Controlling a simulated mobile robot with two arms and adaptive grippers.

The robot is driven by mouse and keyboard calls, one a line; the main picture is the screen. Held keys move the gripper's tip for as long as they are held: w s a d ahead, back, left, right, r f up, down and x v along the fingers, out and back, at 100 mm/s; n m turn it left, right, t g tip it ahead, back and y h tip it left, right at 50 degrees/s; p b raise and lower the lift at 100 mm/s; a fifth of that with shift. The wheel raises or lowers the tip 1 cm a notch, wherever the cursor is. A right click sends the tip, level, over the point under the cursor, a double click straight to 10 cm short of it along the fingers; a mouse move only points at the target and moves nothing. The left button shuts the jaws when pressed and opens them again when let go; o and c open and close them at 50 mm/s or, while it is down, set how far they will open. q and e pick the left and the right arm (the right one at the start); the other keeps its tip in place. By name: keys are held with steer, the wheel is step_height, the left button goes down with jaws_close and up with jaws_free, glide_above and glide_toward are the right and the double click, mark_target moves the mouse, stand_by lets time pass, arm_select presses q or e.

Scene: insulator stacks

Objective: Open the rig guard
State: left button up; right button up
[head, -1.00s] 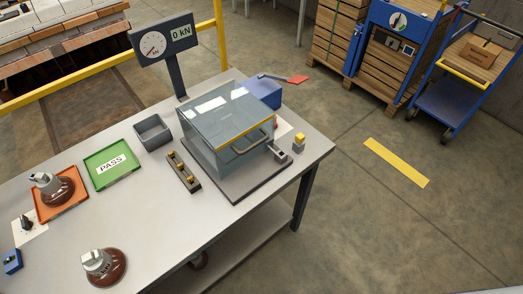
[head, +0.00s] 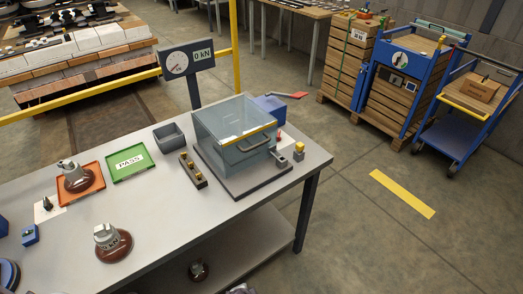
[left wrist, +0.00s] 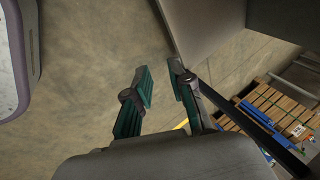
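The rig guard (head: 232,151) is a clear box with a yellow strip along its top front edge and a dark handle (head: 250,143) on its front face. It stands shut on a dark base plate (head: 262,184) on the grey table (head: 150,228). My left gripper (left wrist: 159,72) shows in the left wrist view with its two fingers apart and nothing between them. It is away from the guard, with floor beyond its fingertips. My right gripper is not recognisable in either view.
A gauge reading 0 kN (head: 188,60) stands behind the guard. A dark block with brass pieces (head: 193,170), a grey bin (head: 169,136), a green PASS tray (head: 132,163) and brown insulators (head: 113,243) are left of it.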

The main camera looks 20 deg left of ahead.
arm_select(q)
steer(key=w+d+r+m+t+y+b, duration=0.1)
steer(key=w+d+r+m+t, duration=0.15)
steer(key=w+r, duration=0.75)
steer(key=n+t+y+b, duration=0.1)
steer(key=t+y+b, duration=0.2)
steer(key=t+y, duration=0.3)
glide_toward(258, 146)
steer(key=p+x, duration=0.1)
steer(key=x, duration=0.8)
steer(key=shift+w+a+f, duration=0.1)
steer(key=shift+w, duration=0.15)
steer(key=shift+w+a+f, duration=0.15)
steer(key=shift+w+a, duration=0.15)
steer(key=shift+w, duration=0.2)
arm_select(e)
steer(key=s+f, duration=0.1)
steer(key=s+d+f, duration=0.1)
steer(key=f, duration=0.1)
steer(key=shift+f, duration=0.1)
steer(key=shift+a, duration=0.1)
arm_select(q)
jaws_close()
